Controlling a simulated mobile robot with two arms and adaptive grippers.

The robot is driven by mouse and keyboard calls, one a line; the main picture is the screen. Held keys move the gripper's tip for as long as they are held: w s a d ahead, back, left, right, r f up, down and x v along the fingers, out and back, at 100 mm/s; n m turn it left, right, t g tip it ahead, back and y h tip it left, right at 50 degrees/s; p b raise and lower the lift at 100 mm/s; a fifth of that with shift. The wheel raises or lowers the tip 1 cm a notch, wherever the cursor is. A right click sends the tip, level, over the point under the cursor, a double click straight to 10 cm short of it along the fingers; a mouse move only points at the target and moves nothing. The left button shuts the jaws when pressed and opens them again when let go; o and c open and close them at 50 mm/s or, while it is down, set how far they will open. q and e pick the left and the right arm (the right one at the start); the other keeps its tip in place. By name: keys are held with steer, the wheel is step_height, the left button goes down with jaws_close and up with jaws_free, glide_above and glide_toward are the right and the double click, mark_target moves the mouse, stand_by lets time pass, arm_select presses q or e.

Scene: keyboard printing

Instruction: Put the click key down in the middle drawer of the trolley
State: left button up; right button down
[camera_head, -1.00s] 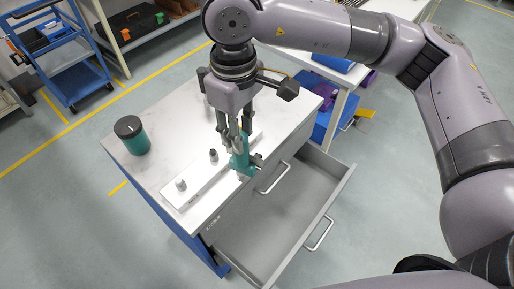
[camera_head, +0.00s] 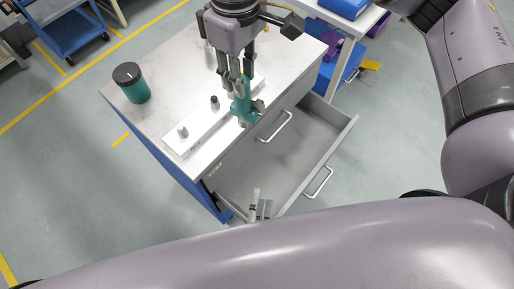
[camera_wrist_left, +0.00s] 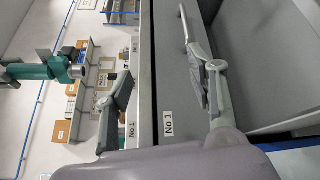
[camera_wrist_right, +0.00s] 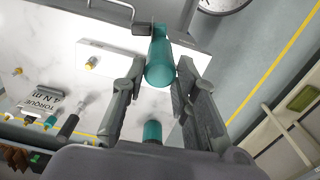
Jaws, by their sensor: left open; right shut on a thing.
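The click key (camera_head: 241,104) is a teal tool, held by my right gripper (camera_head: 236,84) at the drawer-side edge of the trolley top. In the right wrist view its teal body (camera_wrist_right: 160,62) lies between the fingers; in the left wrist view it shows at the left (camera_wrist_left: 38,71). The trolley (camera_head: 170,101) has an open grey drawer (camera_head: 285,150) below a closed drawer front. No click key lies in the visible part of the open drawer. My left gripper (camera_head: 260,206) is open and empty at the open drawer's near corner. Whether it touches the drawer is unclear.
A white holder strip (camera_head: 196,133) with small posts lies on the trolley top. A teal jar with a dark lid (camera_head: 131,83) stands near the left corner. A blue cart (camera_head: 50,18) is at upper left, and a side table with a blue bin (camera_head: 343,8) at upper right.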

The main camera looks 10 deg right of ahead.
arm_select(q)
step_height(320, 180, up, 10)
steer(key=w+d+n+t+y, duration=0.1)
steer(key=w+n+t+y, duration=0.15)
steer(key=n, duration=0.55)
steer(key=n+y, duration=0.4)
steer(key=n, duration=0.7)
glide_toward(249, 106)
steer(key=w, duration=1.1)
steer(key=shift+w+d, duration=0.1)
steer(key=shift+w, duration=0.2)
steer(key=shift+f, duration=0.1)
steer(key=c, duration=0.6)
steer(key=shift+s+d, duration=0.1)
steer(key=shift+d, duration=0.05)
jaws_close()
arm_select(e)
steer(key=shift+a, duration=0.15)
